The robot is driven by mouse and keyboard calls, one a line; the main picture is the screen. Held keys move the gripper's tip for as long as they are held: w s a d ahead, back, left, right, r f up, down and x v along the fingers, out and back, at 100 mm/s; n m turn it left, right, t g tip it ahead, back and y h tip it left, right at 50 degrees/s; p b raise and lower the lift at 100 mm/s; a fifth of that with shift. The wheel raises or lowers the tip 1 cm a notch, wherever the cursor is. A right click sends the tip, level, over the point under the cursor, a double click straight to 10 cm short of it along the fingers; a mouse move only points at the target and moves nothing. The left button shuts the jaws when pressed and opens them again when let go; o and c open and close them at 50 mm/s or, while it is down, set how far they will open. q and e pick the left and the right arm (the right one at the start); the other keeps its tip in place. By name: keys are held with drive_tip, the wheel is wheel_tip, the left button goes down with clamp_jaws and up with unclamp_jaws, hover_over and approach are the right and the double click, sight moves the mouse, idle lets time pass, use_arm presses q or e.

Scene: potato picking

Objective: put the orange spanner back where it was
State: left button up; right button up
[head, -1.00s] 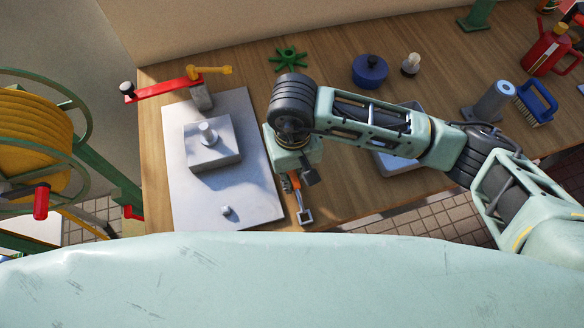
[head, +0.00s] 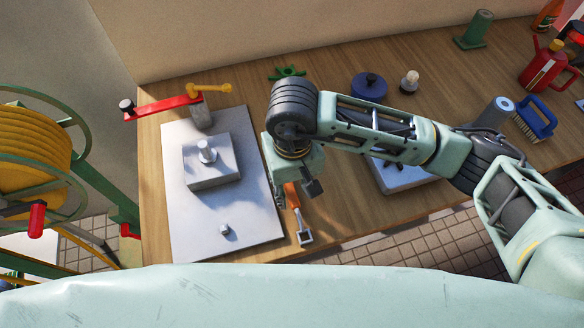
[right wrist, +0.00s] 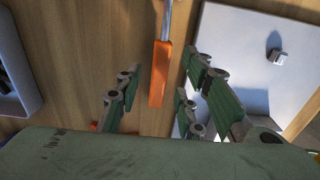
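The orange spanner (head: 291,196) lies on the wooden bench, just right of the pale metal plate (head: 181,226). Its grey jaw end points toward me. In the right wrist view its orange handle (right wrist: 160,75) shows between the fingers, with a gap on both sides. I cannot tell the exact height of the fingers above the bench. My left gripper is not in view.
A grey block with a knob (head: 212,166) and a small peg (head: 224,230) stand on the plate. A red-armed clamp (head: 165,106) is at its back edge. A grey tray (head: 400,180) lies right, partly behind my arm. The bench's front edge is close to the spanner.

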sight(292, 194)
wheel_tip(292, 194, up, 9)
drive_tip(key=b, duration=0.2)
drive_tip(key=shift+r+b, duration=0.2)
drive_tip(key=shift+b, duration=0.1)
drive_tip(key=shift+f, duration=0.1)
